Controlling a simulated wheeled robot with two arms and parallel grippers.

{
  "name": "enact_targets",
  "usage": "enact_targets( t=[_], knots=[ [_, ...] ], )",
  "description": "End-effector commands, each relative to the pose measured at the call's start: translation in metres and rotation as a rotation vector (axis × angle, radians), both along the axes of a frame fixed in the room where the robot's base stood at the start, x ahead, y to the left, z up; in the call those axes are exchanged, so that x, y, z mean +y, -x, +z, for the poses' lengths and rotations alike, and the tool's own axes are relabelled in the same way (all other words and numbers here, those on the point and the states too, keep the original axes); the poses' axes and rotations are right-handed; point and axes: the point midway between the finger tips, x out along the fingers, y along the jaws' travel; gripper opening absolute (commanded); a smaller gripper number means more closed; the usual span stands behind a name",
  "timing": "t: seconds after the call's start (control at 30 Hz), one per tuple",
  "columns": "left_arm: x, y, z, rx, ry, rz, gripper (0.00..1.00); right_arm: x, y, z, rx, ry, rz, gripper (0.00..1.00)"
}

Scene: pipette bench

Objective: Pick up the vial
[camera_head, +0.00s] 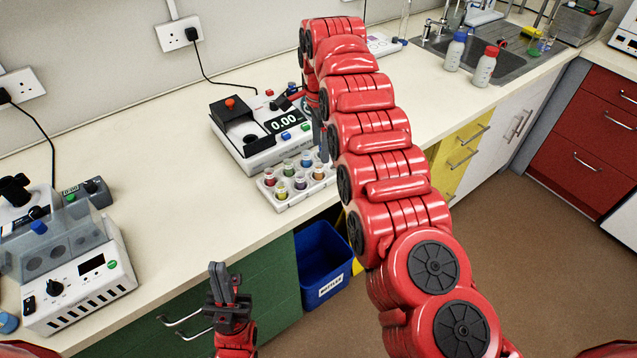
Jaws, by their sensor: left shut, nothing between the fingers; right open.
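Several small open vials (282,191) with coloured contents stand upright in a white rack (290,204) on the bench; which one is the task's vial I cannot tell. My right arm reaches over the bench, and my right gripper (322,140) points down just above the back right of the rack. It is open, and its fingers are partly hidden behind my own arm. I cannot tell whether a vial is between them. My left gripper (229,281) is shut and empty, pointing up in front of the green cabinet, away from the vials.
A white balance (258,150) reading 0.00 stands right behind the rack. A centrifuge-like device (75,290) is at the left. Two capped bottles (470,60) stand near the sink (490,66). A blue bin (322,262) is below. The bench left of the rack is clear.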

Motion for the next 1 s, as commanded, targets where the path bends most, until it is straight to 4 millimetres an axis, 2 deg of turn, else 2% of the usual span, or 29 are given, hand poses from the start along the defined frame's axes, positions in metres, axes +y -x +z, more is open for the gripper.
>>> enact_targets(
  t=[0.1, 0.27, 0.53, 0.7, 0.97, 1.0],
  knots=[
    [0.000, 0.000, 0.002, 0.000, 0.000, 0.000, 0.00, 0.001, 0.000, -0.015, -0.001, -0.001, 0.002, 0.66],
    [0.000, 0.000, 0.003, 0.000, 0.000, 0.000, 0.00, 0.001, -0.001, -0.023, -0.002, 0.000, 0.001, 0.66],
    [0.000, 0.000, 0.029, 0.000, 0.000, 0.000, 0.00, 0.003, -0.005, -0.049, 0.002, 0.002, -0.001, 0.66],
    [0.000, 0.000, 0.030, 0.000, 0.000, 0.000, 0.00, 0.005, -0.005, -0.073, 0.001, 0.000, 0.000, 0.66],
    [0.000, 0.000, 0.030, 0.000, 0.000, 0.000, 0.00, 0.005, -0.005, -0.076, -0.003, -0.001, 0.001, 0.66],
    [0.000, 0.000, 0.030, 0.000, 0.000, 0.000, 0.00, 0.005, -0.005, -0.076, -0.003, -0.001, 0.001, 0.58]
  ],
)
